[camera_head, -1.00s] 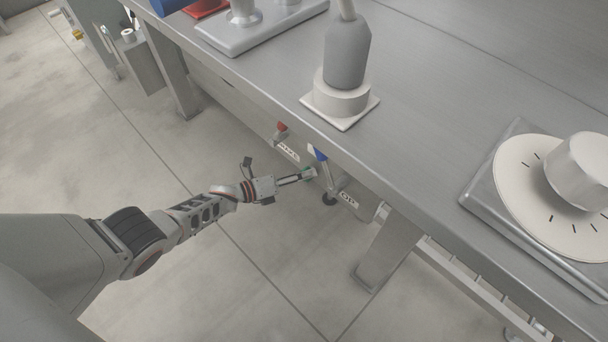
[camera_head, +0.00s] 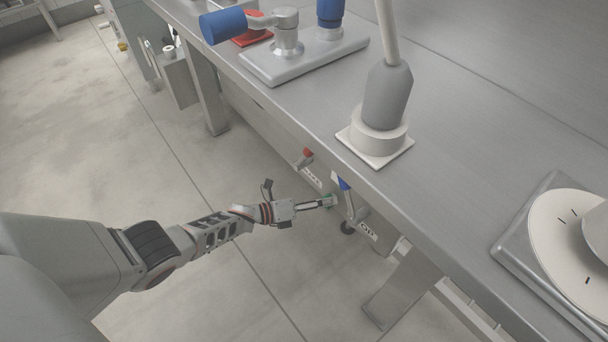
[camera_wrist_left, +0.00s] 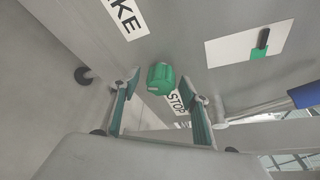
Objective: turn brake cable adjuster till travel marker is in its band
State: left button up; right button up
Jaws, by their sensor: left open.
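The brake cable adjuster looks to be the ribbed green knob (camera_wrist_left: 161,79) on the grey panel under the bench. My left gripper (camera_head: 322,202) reaches in under the bench edge in the head view. In the left wrist view its open fingers (camera_wrist_left: 160,88) stand on either side of the knob, with gaps visible. A white plate (camera_wrist_left: 232,49) to the right carries a dark upright bar (camera_wrist_left: 263,38) and a green patch (camera_wrist_left: 259,53) just below it. These may be the travel marker and its band; the bar appears above the patch. My right gripper is not in view.
Labels reading "KE" (camera_wrist_left: 123,14) and "STOP" (camera_wrist_left: 177,102) flank the knob. A blue-handled lever (camera_head: 344,184) hangs right of the gripper, a red one (camera_head: 307,153) to the left. A bench leg (camera_head: 398,285) stands nearby. The floor at left is clear.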

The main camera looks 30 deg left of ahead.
pick_arm(q)
jog(key=v, duration=1.1)
jog(key=shift+s, duration=0.25)
jog(key=shift+a+r, duration=0.1)
jog(key=shift+r, duration=0.05)
